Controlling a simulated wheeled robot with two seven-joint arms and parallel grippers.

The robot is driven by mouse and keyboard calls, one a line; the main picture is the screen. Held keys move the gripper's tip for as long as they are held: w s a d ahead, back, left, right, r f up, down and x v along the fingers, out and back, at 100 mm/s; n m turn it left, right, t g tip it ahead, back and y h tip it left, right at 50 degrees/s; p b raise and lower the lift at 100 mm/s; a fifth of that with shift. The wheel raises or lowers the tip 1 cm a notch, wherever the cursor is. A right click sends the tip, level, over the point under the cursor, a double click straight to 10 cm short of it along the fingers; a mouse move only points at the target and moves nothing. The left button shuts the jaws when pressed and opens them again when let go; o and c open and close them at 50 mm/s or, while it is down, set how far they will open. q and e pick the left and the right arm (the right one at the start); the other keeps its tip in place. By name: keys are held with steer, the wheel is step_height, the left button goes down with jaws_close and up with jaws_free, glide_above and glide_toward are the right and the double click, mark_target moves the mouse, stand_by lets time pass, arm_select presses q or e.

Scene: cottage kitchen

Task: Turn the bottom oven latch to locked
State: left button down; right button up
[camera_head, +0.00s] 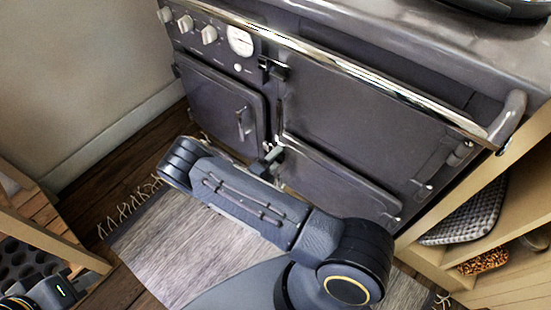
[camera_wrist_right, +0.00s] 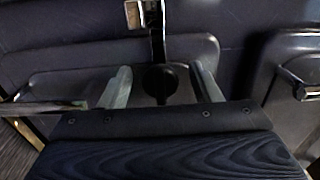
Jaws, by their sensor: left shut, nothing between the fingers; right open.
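The dark grey range oven (camera_head: 350,110) has several doors. The bottom oven door (camera_head: 330,185) is closed, and its latch (camera_head: 272,154) is at its upper left corner, partly hidden by my right arm. In the right wrist view the latch shows as a dark arm with a round black end (camera_wrist_right: 158,82), below a chrome piece (camera_wrist_right: 140,12). My right gripper (camera_wrist_right: 162,86) is open, with one finger on each side of the black end; contact cannot be told. My left gripper (camera_head: 40,296) is at the lower left corner, partly cut off, shut and away from the oven.
A chrome rail (camera_head: 330,62) runs along the oven's top front. The left door has a handle (camera_head: 241,122). A grey rug (camera_head: 190,245) lies on the floor before the oven. Wooden shelves (camera_head: 500,240) stand close at the right.

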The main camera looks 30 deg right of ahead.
steer(key=p+v, duration=0.1)
steer(key=v, duration=0.6)
steer(key=shift+a, duration=0.4)
steer(key=shift+s, duration=0.15)
